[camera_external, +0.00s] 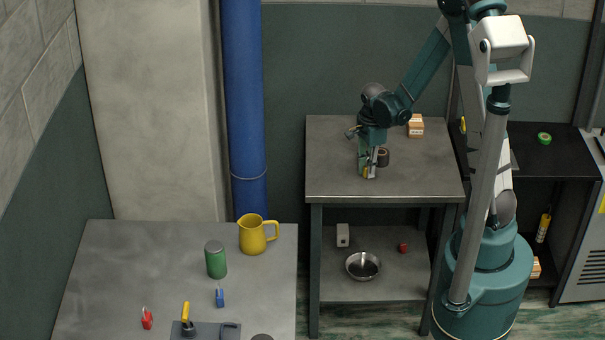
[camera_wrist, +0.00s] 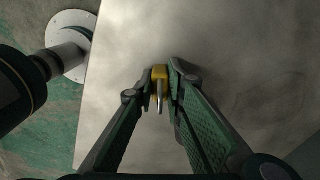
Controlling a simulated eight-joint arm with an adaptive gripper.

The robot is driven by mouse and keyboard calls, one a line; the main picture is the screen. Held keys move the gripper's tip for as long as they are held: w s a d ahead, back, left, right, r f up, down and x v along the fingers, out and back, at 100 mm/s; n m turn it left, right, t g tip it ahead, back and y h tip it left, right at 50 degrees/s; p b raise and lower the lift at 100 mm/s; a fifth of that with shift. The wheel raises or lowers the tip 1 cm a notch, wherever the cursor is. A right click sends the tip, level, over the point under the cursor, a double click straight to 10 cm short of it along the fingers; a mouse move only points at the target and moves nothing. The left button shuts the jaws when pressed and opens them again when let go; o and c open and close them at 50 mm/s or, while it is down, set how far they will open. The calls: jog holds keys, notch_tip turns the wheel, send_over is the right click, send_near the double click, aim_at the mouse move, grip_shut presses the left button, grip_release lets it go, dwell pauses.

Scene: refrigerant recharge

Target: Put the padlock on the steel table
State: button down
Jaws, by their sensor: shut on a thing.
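My gripper (camera_external: 368,173) points down over the grey-topped table with a lower shelf (camera_external: 330,187), the likely steel table. It is shut on a small yellow padlock (camera_wrist: 159,73) with a grey shackle, held between the fingertips in the wrist view. In the external view only a bit of yellow shows at the fingertips. The padlock is at or just above the tabletop; I cannot tell whether it touches. The bare tabletop fills much of the wrist view (camera_wrist: 240,60).
The tabletop's front and left are clear. Another grey table (camera_external: 120,265) at left holds a yellow mug (camera_external: 252,236), a green can (camera_external: 216,261), and red and blue padlocks.

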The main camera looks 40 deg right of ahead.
jog(key=shift+f, duration=0.15)
jog(key=c, duration=2.4)
grip_release()
jog(key=shift+o, duration=0.2)
jog(key=shift+r, duration=0.25)
jog(key=shift+r+p, duration=1)
jog(key=shift+r, duration=4.95)
jog(key=shift+r, duration=0.1)
